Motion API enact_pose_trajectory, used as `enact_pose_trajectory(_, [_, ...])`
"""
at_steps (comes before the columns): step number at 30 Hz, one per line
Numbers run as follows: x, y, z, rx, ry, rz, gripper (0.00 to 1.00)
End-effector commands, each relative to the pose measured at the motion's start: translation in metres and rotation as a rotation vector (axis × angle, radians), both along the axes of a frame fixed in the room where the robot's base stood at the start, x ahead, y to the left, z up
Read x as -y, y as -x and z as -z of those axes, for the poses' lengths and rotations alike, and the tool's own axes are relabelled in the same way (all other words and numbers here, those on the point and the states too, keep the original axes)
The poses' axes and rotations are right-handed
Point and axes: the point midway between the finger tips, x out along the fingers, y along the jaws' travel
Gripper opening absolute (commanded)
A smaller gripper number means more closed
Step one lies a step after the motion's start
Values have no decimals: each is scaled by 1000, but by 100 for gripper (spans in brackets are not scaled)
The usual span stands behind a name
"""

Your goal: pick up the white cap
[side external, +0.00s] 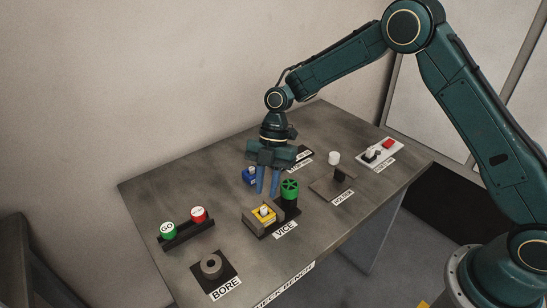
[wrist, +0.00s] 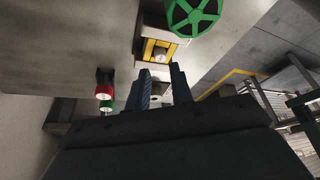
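A white cylinder (side external: 333,158), which looks like the white cap, stands on the bench behind the dark holder block (side external: 340,175). A smaller pale piece (side external: 264,209) sits in the yellow-topped vice (side external: 251,222); the pale piece also shows in the wrist view (wrist: 160,53). My gripper (side external: 267,193) is above the bench, behind the vice and left of the green handwheel (side external: 290,187), apart from the white cylinder. Its two blue fingers are spread with nothing visible between them. In the wrist view my gripper (wrist: 161,69) also shows a clear gap.
A white plate (side external: 380,154) with a red piece lies at the right. Bare bench lies at the left.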

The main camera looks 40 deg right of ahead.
Motion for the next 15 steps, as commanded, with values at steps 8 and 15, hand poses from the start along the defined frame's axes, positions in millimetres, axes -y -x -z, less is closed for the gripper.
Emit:
enact_pose_trajectory(8, [-5,4,16,-3,2,0,22])
enact_pose_trajectory(15, [-13,9,41,-2,1,-1,22])
